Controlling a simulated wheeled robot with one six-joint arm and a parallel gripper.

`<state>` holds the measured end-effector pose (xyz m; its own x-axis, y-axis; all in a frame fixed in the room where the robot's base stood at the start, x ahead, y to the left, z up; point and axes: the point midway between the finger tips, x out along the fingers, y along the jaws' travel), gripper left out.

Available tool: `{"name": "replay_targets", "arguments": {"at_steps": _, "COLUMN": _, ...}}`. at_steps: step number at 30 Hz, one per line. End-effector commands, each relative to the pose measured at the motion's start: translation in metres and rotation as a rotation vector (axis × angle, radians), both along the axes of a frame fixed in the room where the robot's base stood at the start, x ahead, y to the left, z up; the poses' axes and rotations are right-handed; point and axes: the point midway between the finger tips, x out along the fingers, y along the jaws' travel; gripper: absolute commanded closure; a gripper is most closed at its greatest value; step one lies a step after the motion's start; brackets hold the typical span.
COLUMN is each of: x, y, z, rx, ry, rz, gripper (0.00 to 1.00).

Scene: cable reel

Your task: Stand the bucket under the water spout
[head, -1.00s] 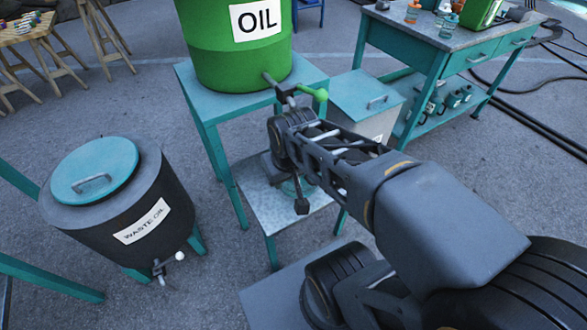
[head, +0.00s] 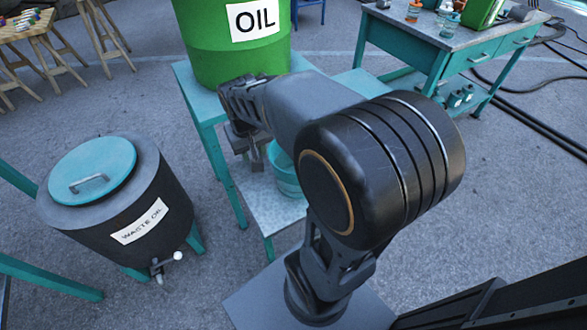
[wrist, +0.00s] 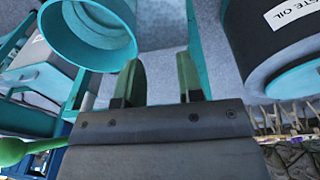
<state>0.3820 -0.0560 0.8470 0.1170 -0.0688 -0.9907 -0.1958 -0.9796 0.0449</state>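A teal bucket (head: 284,180) stands on the low metal step in front of the oil stand, partly hidden behind my arm. The wrist view shows its round open mouth (wrist: 95,30) at top left, beside the left finger. My gripper (head: 245,150) is to the left of the bucket in the head view. In the wrist view my gripper (wrist: 160,75) has its two fingers apart, with only grey floor seen between them. I cannot make out a water spout. The oil drum's tap is hidden by my arm in the head view; a green handle (wrist: 14,150) shows in the wrist view.
The green OIL drum (head: 230,55) stands on a teal stand (head: 203,105) behind the step (head: 270,215). A WASTE OIL drum (head: 110,205) with a low tap (head: 160,268) stands at left. A teal workbench (head: 440,55) is at back right. Floor between is open.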

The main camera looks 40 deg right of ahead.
Motion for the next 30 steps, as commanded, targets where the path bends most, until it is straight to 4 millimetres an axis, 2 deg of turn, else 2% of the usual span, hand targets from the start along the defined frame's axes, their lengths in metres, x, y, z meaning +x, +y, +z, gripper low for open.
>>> {"name": "replay_targets", "arguments": {"at_steps": 1, "x": 0.015, "y": -0.013, "z": -0.006, "rx": -0.004, "ry": 0.030, "rz": -0.037, "gripper": 0.66}}
{"name": "replay_targets", "arguments": {"at_steps": 3, "x": 0.031, "y": -0.028, "z": -0.013, "rx": -0.009, "ry": 0.058, "rz": -0.079, "gripper": 0.66}}
{"name": "replay_targets", "arguments": {"at_steps": 9, "x": 0.061, "y": -0.062, "z": -0.035, "rx": -0.022, "ry": 0.120, "rz": -0.164, "gripper": 0.66}}
{"name": "replay_targets", "arguments": {"at_steps": 15, "x": 0.069, "y": -0.077, "z": -0.063, "rx": -0.026, "ry": 0.146, "rz": -0.196, "gripper": 0.66}}
{"name": "replay_targets", "arguments": {"at_steps": 24, "x": 0.067, "y": -0.083, "z": -0.114, "rx": -0.026, "ry": 0.145, "rz": -0.197, "gripper": 0.66}}
{"name": "replay_targets", "arguments": {"at_steps": 30, "x": 0.067, "y": -0.084, "z": -0.129, "rx": -0.027, "ry": 0.143, "rz": -0.196, "gripper": 0.66}}
